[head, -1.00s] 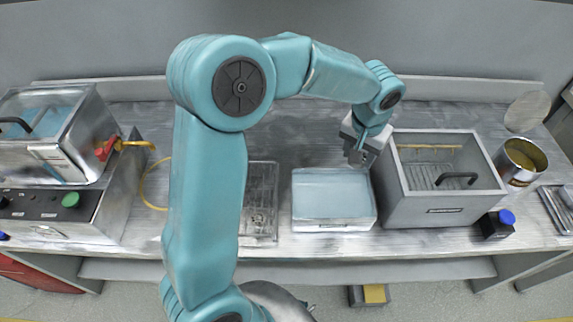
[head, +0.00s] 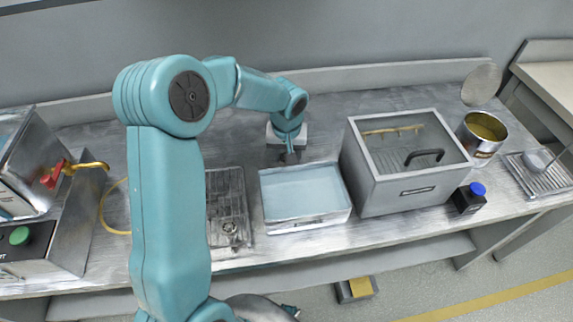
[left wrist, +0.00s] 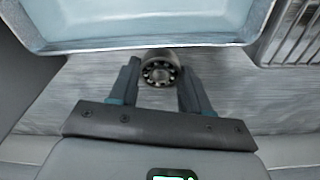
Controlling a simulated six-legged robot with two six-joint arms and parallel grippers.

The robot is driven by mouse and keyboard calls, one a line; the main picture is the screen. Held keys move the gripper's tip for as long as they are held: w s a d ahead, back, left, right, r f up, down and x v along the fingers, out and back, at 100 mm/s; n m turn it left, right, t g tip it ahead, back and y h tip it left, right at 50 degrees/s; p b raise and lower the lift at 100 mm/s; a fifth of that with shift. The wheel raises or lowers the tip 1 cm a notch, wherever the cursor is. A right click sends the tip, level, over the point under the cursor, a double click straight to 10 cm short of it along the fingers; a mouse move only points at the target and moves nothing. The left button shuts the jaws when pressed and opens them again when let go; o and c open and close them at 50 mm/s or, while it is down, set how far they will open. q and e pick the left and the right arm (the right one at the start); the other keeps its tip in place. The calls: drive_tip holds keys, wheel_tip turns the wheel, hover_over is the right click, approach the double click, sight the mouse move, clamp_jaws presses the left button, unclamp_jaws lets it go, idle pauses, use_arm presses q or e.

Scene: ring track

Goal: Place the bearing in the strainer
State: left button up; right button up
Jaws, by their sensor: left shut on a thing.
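My left gripper (head: 288,157) is just behind the far edge of the shallow pale-blue tray in the head view. In the left wrist view the left gripper (left wrist: 158,85) is shut on the bearing (left wrist: 160,72), a dark metal ring with balls showing, held between the fingertips near the tray's rim. The bearing is too small to make out in the head view. A small grey bowl with a handle, which looks like the strainer (head: 537,160), rests on a ribbed metal rack at the far right, well away from the gripper. My right gripper is not in view.
The pale-blue tray (head: 304,220) sits mid-bench. The rack (head: 520,168) is near the bench's right end.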

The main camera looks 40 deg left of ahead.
use_arm(q)
wheel_tip(320, 180, down, 5)
drive_tip(key=shift+r, duration=0.3)
drive_tip(key=shift+b, duration=0.3)
drive_tip(key=o, duration=1.1)
drive_tip(key=shift+f, duration=0.2)
drive_tip(key=shift+o, duration=0.2)
drive_tip(key=shift+r, duration=0.1)
